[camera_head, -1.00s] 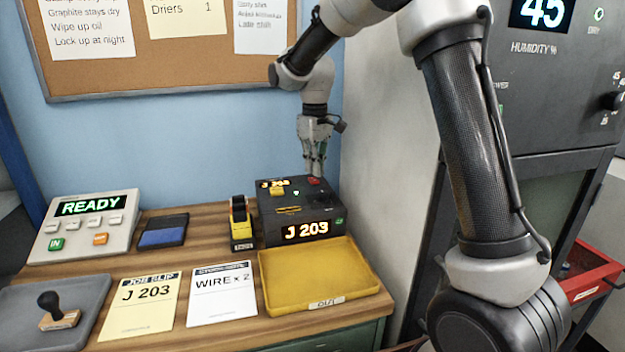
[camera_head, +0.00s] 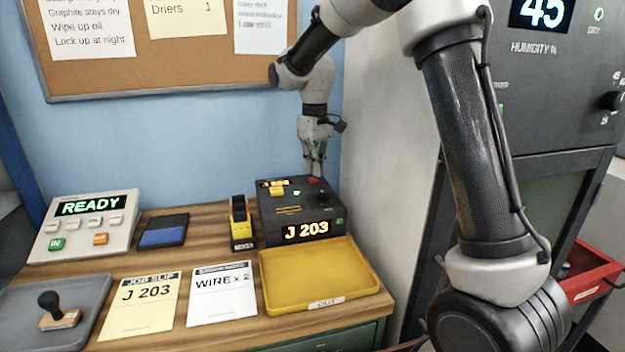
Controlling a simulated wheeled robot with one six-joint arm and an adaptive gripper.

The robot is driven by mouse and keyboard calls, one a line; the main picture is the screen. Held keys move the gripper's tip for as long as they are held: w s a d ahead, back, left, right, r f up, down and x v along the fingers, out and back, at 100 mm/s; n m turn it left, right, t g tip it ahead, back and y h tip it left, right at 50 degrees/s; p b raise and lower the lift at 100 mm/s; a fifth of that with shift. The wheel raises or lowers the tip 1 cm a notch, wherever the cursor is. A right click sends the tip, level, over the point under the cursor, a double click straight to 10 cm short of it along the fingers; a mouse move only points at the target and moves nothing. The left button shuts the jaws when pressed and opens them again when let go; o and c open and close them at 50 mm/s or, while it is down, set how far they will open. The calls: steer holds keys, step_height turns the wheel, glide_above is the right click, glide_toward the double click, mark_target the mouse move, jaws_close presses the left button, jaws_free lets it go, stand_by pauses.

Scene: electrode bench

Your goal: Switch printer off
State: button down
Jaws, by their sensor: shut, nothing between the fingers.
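The printer (camera_head: 280,215) is a dark box at the back right of the bench. Its front display glows orange with "J 203", and a small green light (camera_head: 340,221) shows at the front right. Its top carries a yellow part (camera_head: 278,190), a lit green-white spot (camera_head: 296,193) and a red button or switch (camera_head: 314,182). My gripper (camera_head: 316,172) points down, shut and empty, with its fingertips right at or just above the back of the printer's top near the red part. I cannot tell whether they touch.
A yellow out tray (camera_head: 320,292) stands in front of the printer. A yellow-black dispenser (camera_head: 241,225) stands close to its left. A READY console (camera_head: 85,225), blue pad (camera_head: 163,232), paper slips (camera_head: 142,305) and a stamp (camera_head: 58,312) lie further left. A wall rises at right.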

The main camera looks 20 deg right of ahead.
mark_target(315, 180)
steer(key=shift+f, duration=1.2)
stand_by(0.7)
steer(key=shift+r, duration=3.5)
